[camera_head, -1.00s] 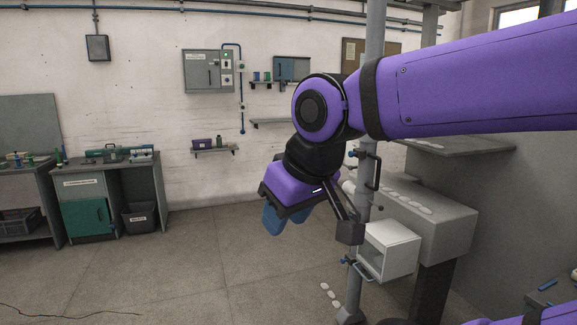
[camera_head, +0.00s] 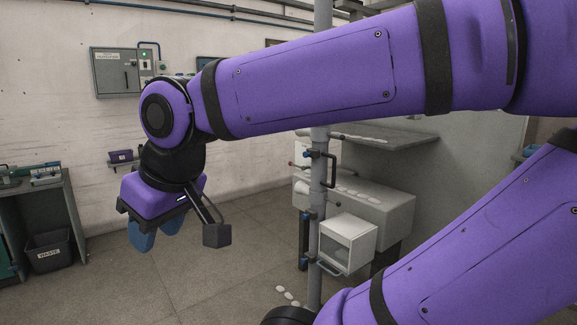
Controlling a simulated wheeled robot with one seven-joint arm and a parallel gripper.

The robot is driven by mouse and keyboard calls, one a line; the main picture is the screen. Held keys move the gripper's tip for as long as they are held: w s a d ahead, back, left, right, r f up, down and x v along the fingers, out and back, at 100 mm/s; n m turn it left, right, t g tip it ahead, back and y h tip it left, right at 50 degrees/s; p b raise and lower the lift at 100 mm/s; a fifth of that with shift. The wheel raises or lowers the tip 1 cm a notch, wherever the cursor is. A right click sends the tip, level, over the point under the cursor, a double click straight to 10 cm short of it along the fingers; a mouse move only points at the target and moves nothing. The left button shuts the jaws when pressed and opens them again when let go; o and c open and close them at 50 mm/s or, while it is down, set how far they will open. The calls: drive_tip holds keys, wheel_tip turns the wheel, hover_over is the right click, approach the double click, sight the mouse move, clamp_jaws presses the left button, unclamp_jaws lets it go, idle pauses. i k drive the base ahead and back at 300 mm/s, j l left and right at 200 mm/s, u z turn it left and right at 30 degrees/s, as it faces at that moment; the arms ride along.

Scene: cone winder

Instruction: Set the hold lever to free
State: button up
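I cannot tell for sure which part is the hold lever. On the grey pole (camera_head: 319,185) in the middle, a blue clamp-like part (camera_head: 312,153) sits beside a black bar handle (camera_head: 333,169). A small red-tipped part (camera_head: 291,163) shows just left of the pole. A grey machine body (camera_head: 375,205) stands behind the pole, with a white box (camera_head: 347,243) at its front. My gripper (camera_head: 155,232) hangs fingers down, well left of the pole and touching nothing visible. Its two blue fingers show side by side. The gap between them is unclear.
My purple arm crosses the upper picture and hides part of the wall and machine. A grey shelf (camera_head: 385,138) juts out above the machine. A dark waste bin (camera_head: 49,252) stands at the left. Open floor (camera_head: 220,270) lies between bin and pole.

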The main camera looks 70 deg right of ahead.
sight(303, 168)
drive_tip(key=i+l+z, duration=0.1)
drive_tip(key=i+z, duration=0.4)
drive_tip(key=i+j+z, duration=0.2)
drive_tip(key=i+z, duration=0.25)
drive_tip(key=i, duration=0.15)
drive_tip(key=i+l+z, duration=0.3)
drive_tip(key=i+z, duration=0.2)
drive_tip(key=i+l+z, duration=0.1)
drive_tip(key=i+z, duration=0.35)
drive_tip(key=i+j+z, duration=0.1)
drive_tip(key=i+z, duration=0.4)
drive_tip(key=i+l, duration=0.2)
drive_tip(key=l, duration=0.2)
drive_tip(key=z, duration=0.05)
